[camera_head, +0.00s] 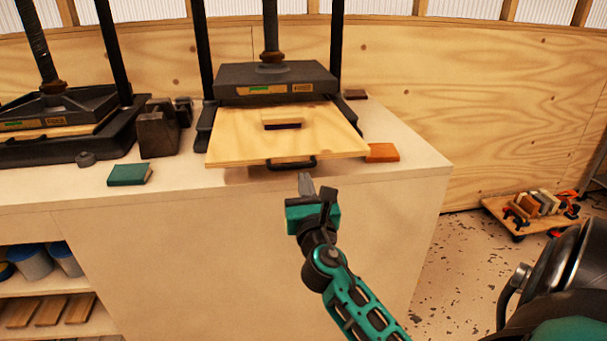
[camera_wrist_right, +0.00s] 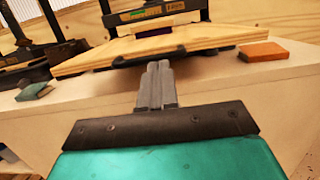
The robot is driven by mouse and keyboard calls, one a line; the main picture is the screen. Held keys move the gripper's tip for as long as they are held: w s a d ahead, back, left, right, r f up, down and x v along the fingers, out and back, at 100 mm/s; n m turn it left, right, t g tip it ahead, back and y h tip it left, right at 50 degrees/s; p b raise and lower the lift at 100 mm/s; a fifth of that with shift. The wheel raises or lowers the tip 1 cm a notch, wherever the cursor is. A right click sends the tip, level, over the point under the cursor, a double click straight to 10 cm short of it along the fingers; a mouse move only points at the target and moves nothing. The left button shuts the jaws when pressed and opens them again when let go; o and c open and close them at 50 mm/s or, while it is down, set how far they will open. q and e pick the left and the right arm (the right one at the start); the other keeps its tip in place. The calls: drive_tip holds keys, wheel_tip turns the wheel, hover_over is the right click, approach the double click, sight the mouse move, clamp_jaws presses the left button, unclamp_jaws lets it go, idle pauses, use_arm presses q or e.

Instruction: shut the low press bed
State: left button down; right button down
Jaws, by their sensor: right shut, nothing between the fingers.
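The press bed (camera_head: 240,138) is a light plywood board pulled out toward me from under the black press plate (camera_head: 275,82). My left gripper is not in view.
A second press (camera_head: 60,120) stands at the left of the bench. A green book-like block (camera_head: 130,174), dark metal weights (camera_head: 158,130) and an orange block (camera_head: 381,152) lie on the bench top. A wheeled board (camera_head: 535,212) with blocks stands on the floor at right.

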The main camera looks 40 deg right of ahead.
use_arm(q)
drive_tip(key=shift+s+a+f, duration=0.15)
use_arm(e)
drive_tip(key=shift+x, duration=1.1)
